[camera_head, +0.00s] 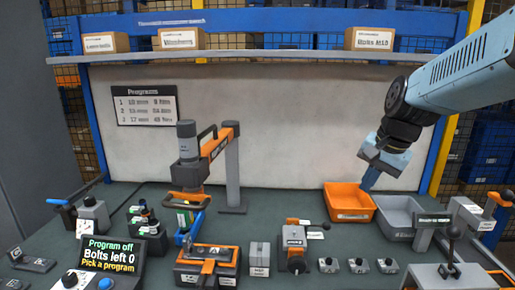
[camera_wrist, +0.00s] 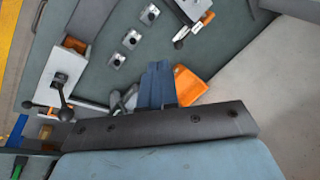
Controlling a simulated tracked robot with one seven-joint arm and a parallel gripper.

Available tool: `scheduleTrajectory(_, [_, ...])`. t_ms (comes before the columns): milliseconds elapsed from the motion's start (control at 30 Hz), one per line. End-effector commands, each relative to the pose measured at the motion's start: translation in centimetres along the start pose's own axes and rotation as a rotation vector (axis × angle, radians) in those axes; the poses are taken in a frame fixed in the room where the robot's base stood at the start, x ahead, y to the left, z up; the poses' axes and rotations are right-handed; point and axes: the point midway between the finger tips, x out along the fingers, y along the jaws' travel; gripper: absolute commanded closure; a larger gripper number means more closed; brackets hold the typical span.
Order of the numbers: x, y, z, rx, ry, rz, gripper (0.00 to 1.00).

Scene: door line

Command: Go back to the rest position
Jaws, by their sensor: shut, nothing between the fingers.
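My gripper (camera_head: 369,181) hangs at the right of the bench in the head view, above and slightly right of the orange bin (camera_head: 347,204). Its blue fingers (camera_wrist: 158,84) are shut together with nothing between them in the wrist view. The orange bin also shows beside the fingers in the wrist view (camera_wrist: 190,87). In the head view the fingertips overlap the bin's right back edge; I cannot tell how far above it they are. My arm comes in from the upper right.
A grey bin (camera_head: 398,232) stands right of the orange one. An orange-and-grey press-like station (camera_head: 190,150) stands left of centre. A lever unit (camera_head: 450,270) is at front right. A small screen (camera_head: 105,254) reads "Program off, Bolts left 0, Pick a program". A shelf (camera_head: 270,57) with boxes runs above.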

Motion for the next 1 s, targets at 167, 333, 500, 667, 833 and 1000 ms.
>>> scheduleTrajectory(167, [-2.3,1.1,3.4,-0.241,0.074,-0.002,1.0])
scheduleTrajectory(333, [-3.9,2.5,6.3,-0.464,0.148,0.015,1.0])
scheduleTrajectory(500, [-4.8,3.8,8.4,-0.64,0.208,0.041,1.0])
scheduleTrajectory(667, [-5.1,4.4,9.4,-0.725,0.239,0.059,1.0])
scheduleTrajectory(833, [-5.1,4.6,9.6,-0.746,0.244,0.064,1.0])
scheduleTrajectory(1000, [-5.1,4.6,9.6,-0.744,0.244,0.064,1.0])
